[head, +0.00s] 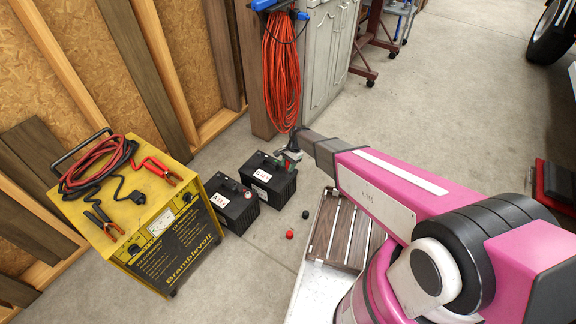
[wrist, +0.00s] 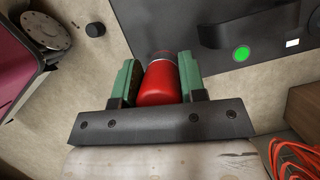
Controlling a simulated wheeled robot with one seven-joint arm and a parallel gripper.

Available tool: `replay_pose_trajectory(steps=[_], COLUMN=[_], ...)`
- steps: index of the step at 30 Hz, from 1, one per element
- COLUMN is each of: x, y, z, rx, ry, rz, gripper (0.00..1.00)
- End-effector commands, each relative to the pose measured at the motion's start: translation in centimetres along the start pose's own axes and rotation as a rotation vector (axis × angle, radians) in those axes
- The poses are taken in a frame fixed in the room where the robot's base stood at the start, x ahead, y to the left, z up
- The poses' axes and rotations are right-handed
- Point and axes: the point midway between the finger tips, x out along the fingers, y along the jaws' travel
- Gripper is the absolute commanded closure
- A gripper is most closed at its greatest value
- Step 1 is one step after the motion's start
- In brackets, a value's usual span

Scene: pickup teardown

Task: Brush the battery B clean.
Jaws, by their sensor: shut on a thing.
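Battery B (head: 268,186) is the right one of two black batteries on the floor beside the yellow charger. Its dark top (wrist: 215,65) fills the upper right of the wrist view, with a green round spot and a small white patch. My gripper (head: 291,157) is over that battery's top at its right end. In the wrist view its green fingers (wrist: 157,75) are shut on a red cylindrical brush (wrist: 160,85). The brush's far end, with a dark grey collar, meets the battery's edge region. The bristles and the terminal there are hidden, so contact cannot be told.
Battery A (head: 232,204) stands just left of it. The yellow charger (head: 165,225) with cables is further left. A red cap (head: 290,234) and a black cap (head: 305,214) lie on the floor. An orange cord (head: 281,70) hangs behind. A slatted tray (head: 332,232) is at front.

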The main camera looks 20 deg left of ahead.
Motion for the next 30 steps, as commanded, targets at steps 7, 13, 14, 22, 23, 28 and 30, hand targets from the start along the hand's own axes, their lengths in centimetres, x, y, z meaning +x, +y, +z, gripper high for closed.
replay_pose_trajectory(steps=[7, 13, 14, 22, 23, 28, 30], x=[-0.03, -0.04, -0.05, -0.07, -0.07, -0.11, -0.13], y=[0.03, 0.07, 0.07, 0.12, 0.12, -0.02, -0.08], z=[-0.05, -0.03, -0.03, 0.06, 0.07, 0.04, 0.04], rx=[-0.198, -0.203, -0.202, 0.043, 0.083, 0.311, 0.401], ry=[0.0, 0.0, 0.0, 0.001, 0.002, 0.002, 0.003], rz=[0.081, 0.082, 0.082, -0.021, -0.036, -0.132, -0.169], gripper=[0.86, 0.86, 0.86, 0.86, 0.86, 0.86, 0.86])
